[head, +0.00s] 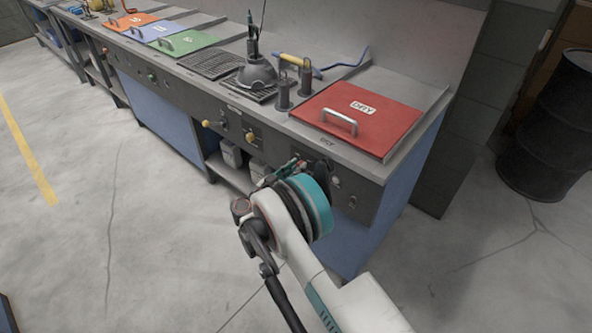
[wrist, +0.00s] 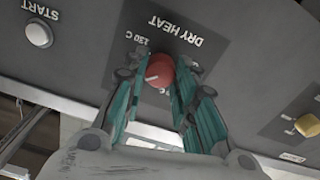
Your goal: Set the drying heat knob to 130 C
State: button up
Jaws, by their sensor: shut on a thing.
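The red drying heat knob (wrist: 160,72) sits on the dark front panel, below upside-down "DRY HEAT" lettering (wrist: 176,30) in the wrist view. A white mark shows on the left part of its face. The "130 C" label (wrist: 137,38) is above and left of the knob in that view. My gripper (wrist: 162,80) has its teal fingers on both sides of the knob and is shut on it. In the head view my gripper (head: 292,168) reaches the panel below the red lid, and my wrist hides the knob.
A white START button (wrist: 38,35) is at upper left in the wrist view, and a yellow knob (wrist: 307,125) at right. The bench carries a red DRY lid (head: 375,112), grey cylinders (head: 283,92) and a green lid (head: 180,45). A black drum (head: 555,125) stands right.

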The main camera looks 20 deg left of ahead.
jog(key=m, duration=1.3)
jog(key=shift+m, duration=0.4)
dwell(0.4)
jog(key=o, duration=1.1)
jog(key=shift+d, duration=0.1)
jog(key=v, duration=1.2)
jog(key=shift+f, duration=0.1)
